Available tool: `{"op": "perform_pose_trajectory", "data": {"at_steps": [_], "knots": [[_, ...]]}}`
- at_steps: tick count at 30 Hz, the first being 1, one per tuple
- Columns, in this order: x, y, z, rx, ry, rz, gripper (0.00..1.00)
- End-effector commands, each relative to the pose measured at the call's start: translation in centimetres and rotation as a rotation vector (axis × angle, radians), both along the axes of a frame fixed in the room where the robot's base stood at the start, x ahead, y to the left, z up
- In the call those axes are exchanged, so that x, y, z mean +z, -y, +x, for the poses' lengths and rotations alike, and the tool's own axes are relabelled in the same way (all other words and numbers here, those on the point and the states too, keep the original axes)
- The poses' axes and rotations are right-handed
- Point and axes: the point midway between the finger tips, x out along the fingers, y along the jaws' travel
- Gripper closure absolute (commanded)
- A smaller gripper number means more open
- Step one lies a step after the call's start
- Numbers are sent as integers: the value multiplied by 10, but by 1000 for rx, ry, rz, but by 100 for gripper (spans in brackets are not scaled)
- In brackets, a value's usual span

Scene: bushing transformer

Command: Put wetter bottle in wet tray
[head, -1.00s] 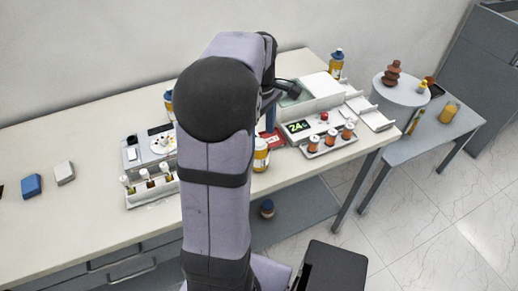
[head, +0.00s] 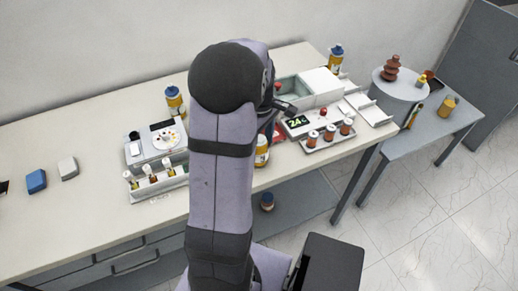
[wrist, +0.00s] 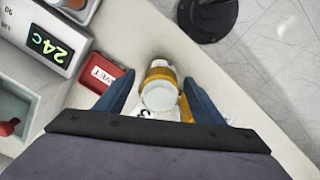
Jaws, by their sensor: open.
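A yellow bottle with a white top (wrist: 159,92) stands near the table's front edge in the wrist view. It lies between the two blue fingers of my open gripper (wrist: 155,103), with gaps on both sides. In the head view the bottle (head: 262,152) shows just right of my arm, partly hidden by it. The red tray labelled WET (wrist: 103,74) sits left of the bottle, apart from it. In the head view only a sliver of this tray (head: 278,133) shows, and my arm hides my fingers.
Other yellow bottles stand at the back left (head: 175,101) and back right (head: 336,58). The table's front edge is close to the bottle.

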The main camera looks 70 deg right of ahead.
Motion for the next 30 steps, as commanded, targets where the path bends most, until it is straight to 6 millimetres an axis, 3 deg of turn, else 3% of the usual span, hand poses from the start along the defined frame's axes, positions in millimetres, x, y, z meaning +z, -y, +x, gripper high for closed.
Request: {"op": "perform_pose_trajectory", "data": {"at_steps": [10, 15, 18, 26, 30], "knots": [[-7, 0, 0, 0, 0, -1, 38], [-7, 0, 0, 0, 0, -1, 78], [-7, 0, 0, 0, 0, -2, 97], [-4, 1, 0, 0, 1, -3, 97], [6, 1, 0, 0, 2, -6, 97]]}}
